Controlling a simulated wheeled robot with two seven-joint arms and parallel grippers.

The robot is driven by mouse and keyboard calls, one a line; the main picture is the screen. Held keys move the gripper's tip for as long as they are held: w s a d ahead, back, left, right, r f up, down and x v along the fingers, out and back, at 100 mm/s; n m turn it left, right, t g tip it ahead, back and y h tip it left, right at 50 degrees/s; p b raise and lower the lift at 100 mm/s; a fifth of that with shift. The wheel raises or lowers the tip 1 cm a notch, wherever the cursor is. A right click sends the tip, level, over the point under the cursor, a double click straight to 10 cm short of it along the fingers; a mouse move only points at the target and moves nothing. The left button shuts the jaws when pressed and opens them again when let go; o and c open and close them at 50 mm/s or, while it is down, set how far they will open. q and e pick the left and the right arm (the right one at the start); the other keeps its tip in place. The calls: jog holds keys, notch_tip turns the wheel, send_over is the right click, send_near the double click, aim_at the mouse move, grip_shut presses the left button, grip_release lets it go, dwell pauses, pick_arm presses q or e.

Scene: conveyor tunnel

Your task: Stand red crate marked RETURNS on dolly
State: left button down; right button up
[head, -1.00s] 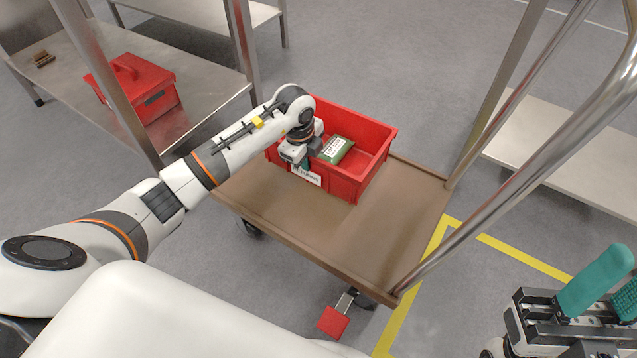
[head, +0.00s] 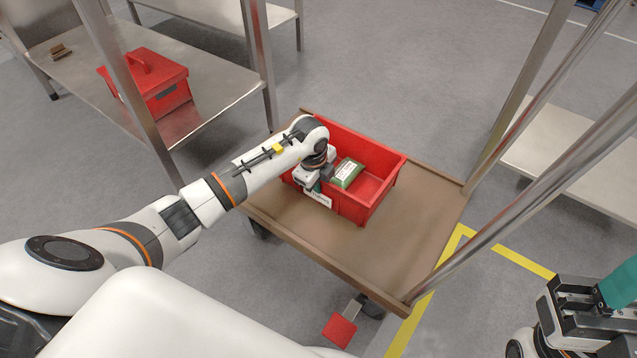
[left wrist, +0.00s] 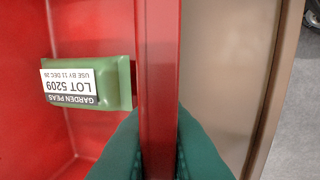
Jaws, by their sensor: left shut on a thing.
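The red crate (head: 384,182) is an open bin over the tan deck of the dolly (head: 405,255), upright and inside the deck's edges. It looks set down, though its underside is hidden. A white label (head: 318,199) on its near wall is partly covered and too small to read. A green packet (head: 347,173) marked garden peas lies inside; it also shows in the left wrist view (left wrist: 92,83). My left gripper (head: 314,187) is shut on the crate's near wall (left wrist: 158,70), one green finger on each side. My right gripper (head: 607,300) is at the lower right, cut off by the frame.
A lidded red box with a handle (head: 150,84) stands on a metal shelf (head: 205,95) at the left. Metal dolly uprights (head: 540,218) rise at the right. A red pedal (head: 340,330) sits at the dolly's near corner. Yellow floor tape (head: 510,255) runs beside it.

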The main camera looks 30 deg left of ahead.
pick_arm(q)
jog(key=c, duration=1.9)
grip_release()
jog(key=shift+f, duration=0.1)
jog(key=o, duration=0.4)
